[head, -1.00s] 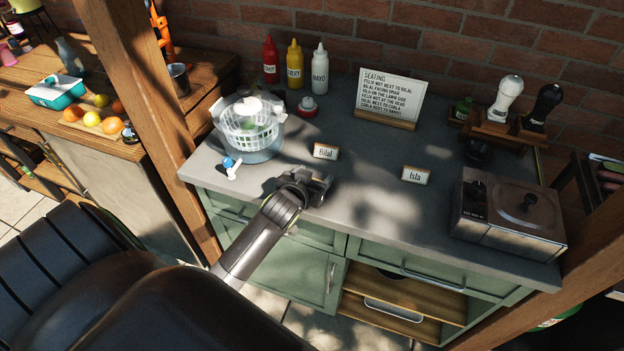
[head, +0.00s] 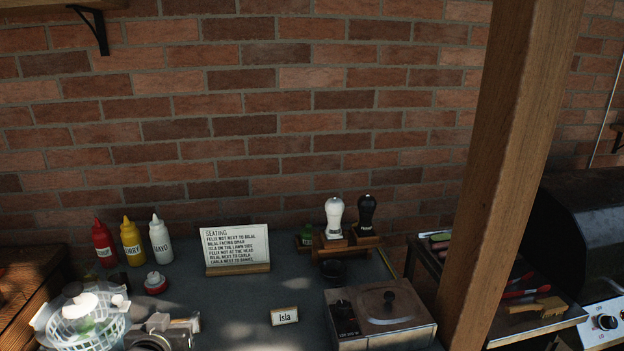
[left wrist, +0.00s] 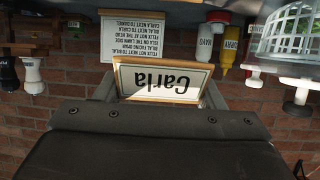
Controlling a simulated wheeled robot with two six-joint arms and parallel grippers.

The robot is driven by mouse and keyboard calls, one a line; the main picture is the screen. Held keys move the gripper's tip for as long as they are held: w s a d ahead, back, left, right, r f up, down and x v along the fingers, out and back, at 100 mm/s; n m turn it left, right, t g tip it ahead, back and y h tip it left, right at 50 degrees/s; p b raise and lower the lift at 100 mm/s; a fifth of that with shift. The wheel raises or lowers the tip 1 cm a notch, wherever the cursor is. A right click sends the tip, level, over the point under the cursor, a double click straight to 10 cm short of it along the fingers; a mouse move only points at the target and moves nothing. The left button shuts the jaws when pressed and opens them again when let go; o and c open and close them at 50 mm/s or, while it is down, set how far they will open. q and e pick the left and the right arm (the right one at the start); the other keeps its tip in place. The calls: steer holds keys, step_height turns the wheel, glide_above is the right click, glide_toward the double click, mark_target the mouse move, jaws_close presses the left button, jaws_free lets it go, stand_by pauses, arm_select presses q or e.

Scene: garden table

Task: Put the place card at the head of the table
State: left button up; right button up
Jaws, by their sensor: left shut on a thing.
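The place card reading "Carla" (left wrist: 150,80) is between the fingers of my left gripper (left wrist: 160,95) in the left wrist view, where it appears upside down. In the head view my left gripper (head: 176,326) is at the bottom edge, low over the grey counter, beside the salad spinner; the card in it cannot be made out there. A card reading "Isla" (head: 284,315) stands on the counter to its right. A framed seating list (head: 237,247) stands behind, with lines about Felix, Bilal, Isla and Carla. My right gripper is not in view.
The salad spinner (head: 85,322) is left of the gripper. Ketchup (head: 104,245), curry (head: 131,243) and mayo (head: 160,241) bottles stand at the back. No dining table shows.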

arm_select(q)
steer(key=s+d+r+m+h, duration=0.1)
steer(key=d+r, duration=0.4)
steer(key=r, duration=0.2)
steer(key=s+d+r+m+h, duration=0.1)
steer(key=s+d+r, duration=0.1)
steer(key=d+r, duration=0.4)
step_height(320, 180, up, 2)
steer(key=shift+s+d, duration=0.2)
steer(key=shift+s, duration=0.05)
steer(key=w+a+f, duration=0.1)
steer(key=a+f, duration=0.3)
steer(key=f, duration=0.2)
steer(key=w+a+f+n+y, duration=0.1)
steer(key=a+f, duration=0.4)
steer(key=w+a+f+n+y, duration=0.1)
steer(key=a+f, duration=0.3)
steer(key=f, duration=0.2)
steer(key=shift+a+f, duration=0.15)
steer(key=shift+f, duration=0.15)
